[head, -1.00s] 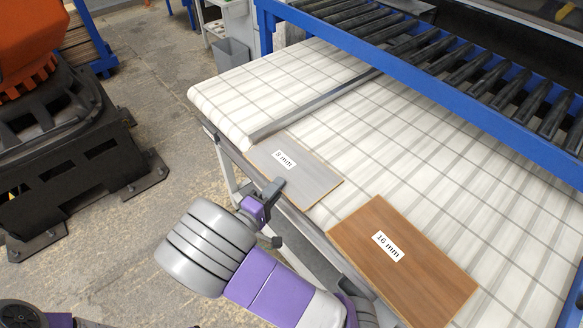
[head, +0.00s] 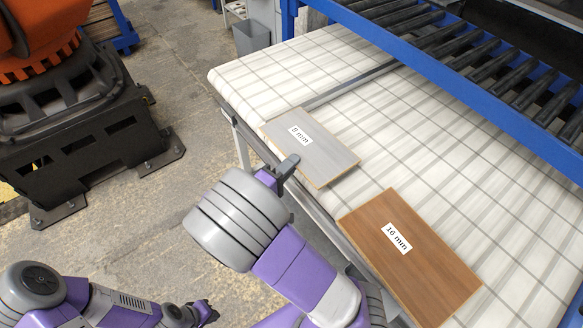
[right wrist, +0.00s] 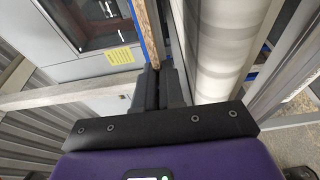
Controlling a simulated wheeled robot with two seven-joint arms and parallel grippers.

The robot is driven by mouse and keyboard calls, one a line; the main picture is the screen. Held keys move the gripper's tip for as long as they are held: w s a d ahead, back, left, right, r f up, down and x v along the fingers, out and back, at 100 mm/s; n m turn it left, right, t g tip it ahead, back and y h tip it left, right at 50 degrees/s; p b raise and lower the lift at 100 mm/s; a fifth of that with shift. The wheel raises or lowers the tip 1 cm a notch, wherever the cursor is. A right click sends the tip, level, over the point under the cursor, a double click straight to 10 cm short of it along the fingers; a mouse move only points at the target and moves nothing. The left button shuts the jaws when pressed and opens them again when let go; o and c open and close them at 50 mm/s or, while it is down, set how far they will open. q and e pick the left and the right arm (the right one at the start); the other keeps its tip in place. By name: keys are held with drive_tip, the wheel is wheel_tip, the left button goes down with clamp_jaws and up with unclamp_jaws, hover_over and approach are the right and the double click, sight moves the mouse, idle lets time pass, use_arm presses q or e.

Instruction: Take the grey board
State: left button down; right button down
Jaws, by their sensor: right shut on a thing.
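The grey board (head: 325,150), labelled "8 mm", is at the near edge of the white conveyor, its label face up. My right gripper (head: 287,167) is shut on its near edge. In the right wrist view the board (right wrist: 149,35) shows edge-on between the fingers (right wrist: 155,72), with a gap between it and the pale belt, so it seems held slightly above the belt. My left gripper (head: 206,313) is low in the head view, away from the boards, and too small to tell if open.
A brown board (head: 420,262) labelled "16 mm" lies on the white conveyor (head: 455,170), right of the grey board. A blue-framed roller conveyor (head: 440,65) runs along the far side. An orange and black machine (head: 70,110) stands left.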

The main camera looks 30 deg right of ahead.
wheel_tip(320, 180, up, 11)
drive_tip(key=p, duration=0.7)
drive_tip(key=shift+r, duration=0.2)
